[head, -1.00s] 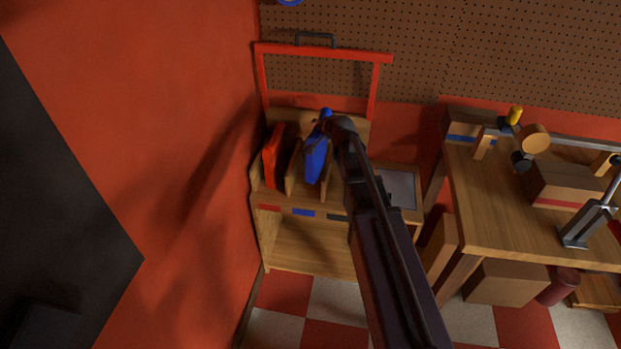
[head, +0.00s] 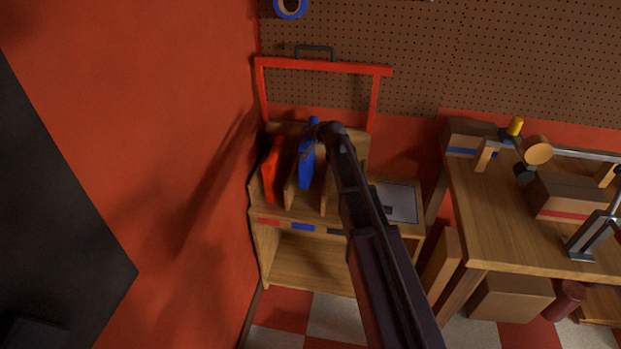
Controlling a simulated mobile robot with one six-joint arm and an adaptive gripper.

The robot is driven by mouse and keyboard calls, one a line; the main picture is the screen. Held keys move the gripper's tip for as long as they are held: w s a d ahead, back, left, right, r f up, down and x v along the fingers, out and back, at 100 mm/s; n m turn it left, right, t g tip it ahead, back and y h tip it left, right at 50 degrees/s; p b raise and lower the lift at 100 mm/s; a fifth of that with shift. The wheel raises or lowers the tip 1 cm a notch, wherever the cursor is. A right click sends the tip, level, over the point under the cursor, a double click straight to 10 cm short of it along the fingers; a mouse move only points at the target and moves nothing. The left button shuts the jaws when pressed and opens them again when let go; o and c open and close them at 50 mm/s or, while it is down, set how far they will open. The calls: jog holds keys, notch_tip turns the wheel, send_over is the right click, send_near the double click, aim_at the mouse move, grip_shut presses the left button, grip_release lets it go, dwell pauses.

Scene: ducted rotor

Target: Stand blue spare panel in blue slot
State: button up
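The blue spare panel (head: 307,166) stands nearly upright in the middle bay of the wooden rack (head: 281,212), between two wooden dividers. The blue slot label (head: 303,227) is on the rack's front edge below this bay. My gripper (head: 319,131) is at the panel's upper end and appears shut on it, though its fingers are small and dark. A blue tip of the panel shows above the gripper. My arm comes in from the lower right and hides part of the rack's right side. Whether the panel's bottom rests on the slot floor cannot be told.
A red panel (head: 272,170) stands in the left bay, above a red label (head: 268,221). A dark label (head: 338,232) marks the right bay. A red frame (head: 322,66) rises behind the rack. A grey tray (head: 399,203) and a wooden workbench (head: 480,220) lie to the right.

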aim_at(312, 157)
notch_tip(312, 157, down, 6)
jog(key=b, duration=0.5)
jog(key=shift+b, duration=0.4)
jog(key=shift+f, duration=0.15)
jog(key=shift+f+b, duration=1.8)
jog(key=shift+b, duration=0.1)
jog(key=o, duration=1.3)
jog(key=shift+r, duration=0.1)
jog(key=p+v, duration=0.6)
jog(key=v, duration=0.6)
